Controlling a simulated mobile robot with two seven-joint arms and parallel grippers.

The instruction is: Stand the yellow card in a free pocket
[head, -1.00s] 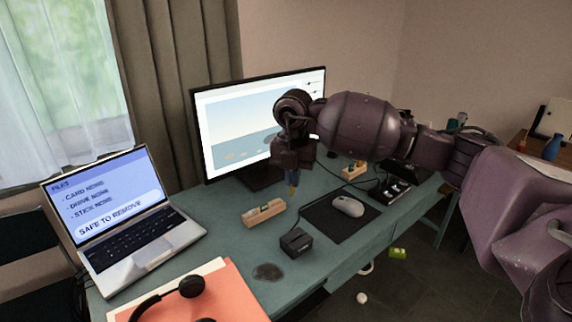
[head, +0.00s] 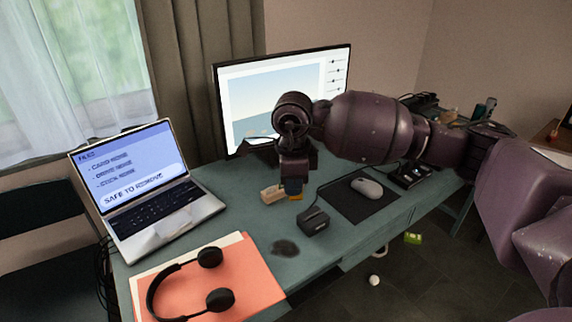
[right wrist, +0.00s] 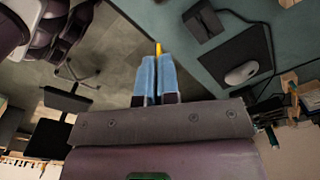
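The yellow card (head: 296,197) is pinched between the blue fingertips of my right gripper (head: 292,186) and points downward in the head view. In the right wrist view, a narrow yellow strip of it (right wrist: 158,48) shows past the closed blue fingers (right wrist: 157,72). A pale wooden block (head: 271,193) lies on the desk just left of the gripper in the head view. The gripper hides its right part, so I cannot see its pockets clearly or tell whether the card touches it. My left gripper is out of view.
A small black box (head: 313,221) stands just in front of the gripper. A mouse (head: 366,188) lies on a dark mat (head: 346,205) to the right. A monitor (head: 240,95) stands behind, a laptop (head: 150,207) to the left, and headphones (head: 210,257) in front.

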